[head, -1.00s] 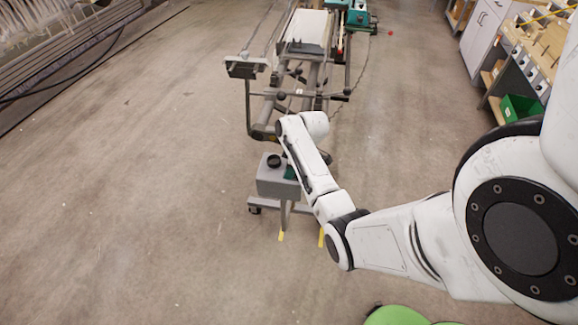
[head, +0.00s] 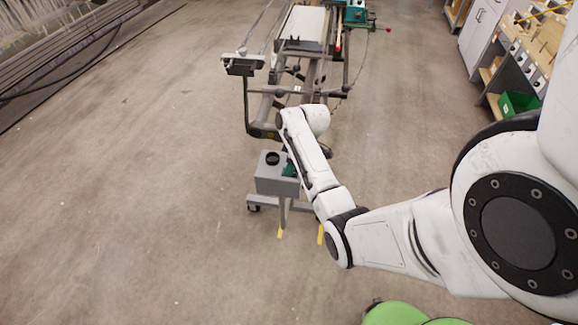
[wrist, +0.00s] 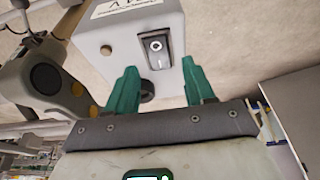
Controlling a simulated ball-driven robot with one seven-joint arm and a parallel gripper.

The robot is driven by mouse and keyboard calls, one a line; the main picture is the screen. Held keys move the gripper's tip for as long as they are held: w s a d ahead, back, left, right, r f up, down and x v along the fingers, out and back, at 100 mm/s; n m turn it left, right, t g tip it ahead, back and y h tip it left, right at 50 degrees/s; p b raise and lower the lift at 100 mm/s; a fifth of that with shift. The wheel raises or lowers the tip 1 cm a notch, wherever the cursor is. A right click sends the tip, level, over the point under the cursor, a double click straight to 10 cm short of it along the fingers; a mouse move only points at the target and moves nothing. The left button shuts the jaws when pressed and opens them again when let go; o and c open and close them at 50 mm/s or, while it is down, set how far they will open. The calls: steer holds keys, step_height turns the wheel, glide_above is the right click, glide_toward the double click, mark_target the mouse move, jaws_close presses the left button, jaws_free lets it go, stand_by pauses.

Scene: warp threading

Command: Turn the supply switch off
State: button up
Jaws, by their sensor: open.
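I cannot tell which side is pressed in. The grey box (head: 276,182) stands on a low wheeled stand in the head view; the switch face is not visible there. My gripper (wrist: 159,68) has its two teal fingers spread and empty, pointing at the box's face, one on each side below the switch. In the head view my gripper (head: 290,169) is partly hidden beside the box.
A black round knob (head: 272,158) sits on the box. Behind it stands a metal frame machine (head: 306,28). A workbench with a green bin (head: 518,103) is at the right. The floor at the left is clear.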

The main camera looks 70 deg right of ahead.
steer(key=v, duration=0.9)
stand_by(0.3)
steer(key=a+f+m+g+b, duration=0.1)
steer(key=a+f, duration=0.2)
steer(key=a, duration=0.6)
steer(key=a+f+g, duration=0.1)
steer(key=a+f, duration=0.1)
steer(key=a, duration=0.8)
steer(key=s+a+m, duration=0.1)
steer(key=s+a, duration=0.7)
steer(key=a, duration=0.5)
steer(key=shift+s+a+r+m+h, duration=0.2)
steer(key=shift+s+a+m+h, duration=0.1)
steer(key=shift+m+h, duration=0.1)
